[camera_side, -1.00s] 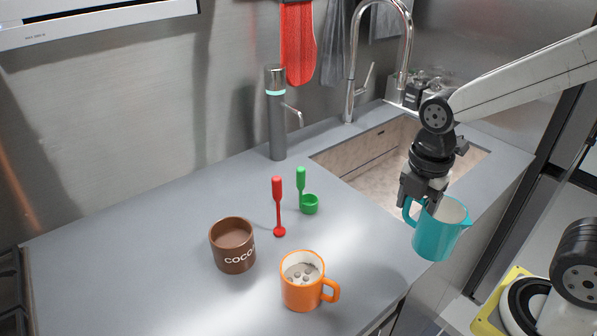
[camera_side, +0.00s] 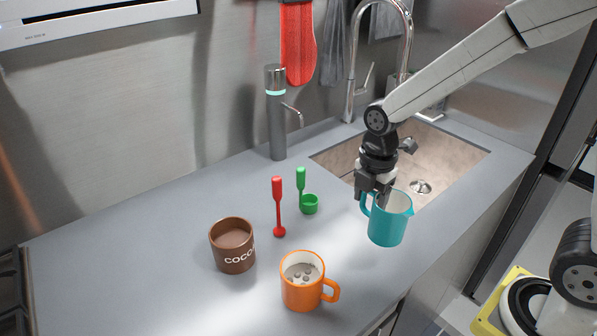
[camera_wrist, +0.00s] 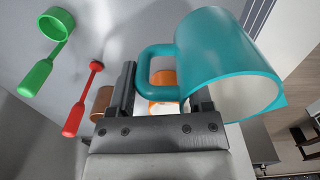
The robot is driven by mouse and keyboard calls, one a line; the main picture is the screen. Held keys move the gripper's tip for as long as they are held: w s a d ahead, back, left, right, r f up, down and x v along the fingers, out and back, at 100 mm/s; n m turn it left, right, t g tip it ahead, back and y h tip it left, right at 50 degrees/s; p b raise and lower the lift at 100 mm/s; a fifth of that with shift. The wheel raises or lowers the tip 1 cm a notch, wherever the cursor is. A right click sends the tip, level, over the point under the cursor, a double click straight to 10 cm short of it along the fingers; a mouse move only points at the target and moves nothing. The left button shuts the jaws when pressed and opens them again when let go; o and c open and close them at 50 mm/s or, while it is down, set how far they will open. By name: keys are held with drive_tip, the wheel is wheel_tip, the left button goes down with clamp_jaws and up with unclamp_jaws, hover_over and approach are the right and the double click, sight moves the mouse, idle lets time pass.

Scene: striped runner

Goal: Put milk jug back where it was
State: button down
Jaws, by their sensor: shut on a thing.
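The teal milk jug (camera_side: 388,222) hangs upright from my gripper (camera_side: 371,197), to the right of the mugs and in front of the sink. My gripper is shut on the jug's handle, on the jug's left side. In the wrist view the jug (camera_wrist: 225,55) fills the upper right, with its handle between the fingers (camera_wrist: 160,100). I cannot tell from these views whether its base touches the counter.
The sink (camera_side: 440,160) lies behind the jug. Counter between the orange mug and the jug is clear.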

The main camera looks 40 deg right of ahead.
drive_tip(key=w+f, duration=0.4)
drive_tip(key=shift+f, duration=0.4)
drive_tip(key=shift+w+a+f, duration=0.1)
drive_tip(key=shift+w+f, duration=0.15)
drive_tip(key=shift+f, duration=1.6)
drive_tip(key=shift+f, duration=0.1)
unclamp_jaws()
wheel_tip(320, 180, up, 12)
